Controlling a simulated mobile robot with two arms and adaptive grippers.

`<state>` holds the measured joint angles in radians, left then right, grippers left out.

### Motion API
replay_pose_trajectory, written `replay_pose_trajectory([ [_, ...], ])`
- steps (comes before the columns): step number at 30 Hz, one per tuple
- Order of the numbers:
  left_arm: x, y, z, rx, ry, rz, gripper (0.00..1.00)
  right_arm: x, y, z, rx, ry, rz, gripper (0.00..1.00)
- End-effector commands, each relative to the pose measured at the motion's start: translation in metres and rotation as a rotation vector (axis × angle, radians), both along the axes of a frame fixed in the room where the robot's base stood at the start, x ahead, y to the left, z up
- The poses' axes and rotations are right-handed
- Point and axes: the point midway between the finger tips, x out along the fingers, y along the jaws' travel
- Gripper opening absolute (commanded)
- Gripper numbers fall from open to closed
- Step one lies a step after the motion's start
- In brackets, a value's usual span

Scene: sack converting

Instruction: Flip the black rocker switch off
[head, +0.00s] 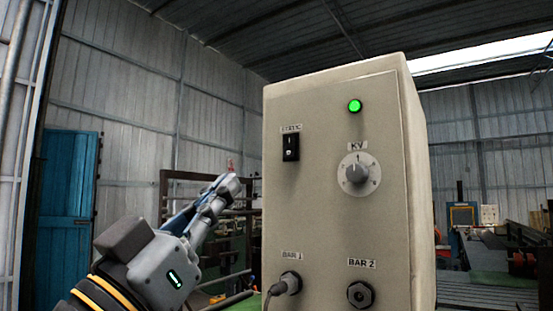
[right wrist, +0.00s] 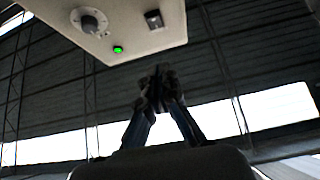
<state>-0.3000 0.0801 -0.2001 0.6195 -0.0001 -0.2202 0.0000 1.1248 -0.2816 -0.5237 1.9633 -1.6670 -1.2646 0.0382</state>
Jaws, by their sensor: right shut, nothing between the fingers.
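The black rocker switch (head: 290,147) is on the front of a beige control box (head: 330,220), under a label reading STATIC. It also shows in the right wrist view (right wrist: 154,19), near the edge of the box's face. A green lamp (head: 355,106) is lit on the box. My right gripper (head: 231,178) is to the left of the box and a little lower than the switch, apart from it. Its fingers are shut and empty, and they show dark in the right wrist view (right wrist: 160,85). My left gripper is not in view.
The box also carries a KV knob (head: 356,174), a cable plugged in at BAR 1 (head: 288,284) and a BAR 2 socket (head: 360,293). A metal rack (head: 165,200) stands behind my right gripper. A blue door (head: 67,215) is at the far left.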

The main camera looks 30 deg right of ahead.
Motion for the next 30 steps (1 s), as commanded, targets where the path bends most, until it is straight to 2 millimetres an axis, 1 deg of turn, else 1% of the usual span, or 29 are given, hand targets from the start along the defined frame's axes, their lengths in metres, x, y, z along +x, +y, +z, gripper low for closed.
replay_pose_trajectory([
  [6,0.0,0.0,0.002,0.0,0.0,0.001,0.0,0.001,-0.001,0.001,0.0,0.002,0.001,0.0],
  [11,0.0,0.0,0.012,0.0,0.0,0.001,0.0,0.006,-0.013,0.013,0.001,0.002,-0.001,0.0],
  [14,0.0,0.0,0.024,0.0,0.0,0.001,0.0,0.011,-0.026,0.026,0.0,0.002,-0.003,0.0],
  [18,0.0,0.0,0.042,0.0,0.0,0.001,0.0,0.02,-0.048,0.046,0.001,0.003,-0.003,0.0],
  [23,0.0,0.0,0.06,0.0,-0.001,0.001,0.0,0.03,-0.073,0.066,0.0,0.003,-0.002,0.0],
  [24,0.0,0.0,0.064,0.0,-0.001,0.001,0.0,0.033,-0.078,0.068,0.0,0.003,-0.002,0.0],
  [27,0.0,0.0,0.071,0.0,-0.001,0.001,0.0,0.039,-0.093,0.062,0.0,0.006,-0.002,0.0],
  [30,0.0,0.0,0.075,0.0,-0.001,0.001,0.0,0.044,-0.102,0.059,0.0,0.005,0.0,0.0],
])
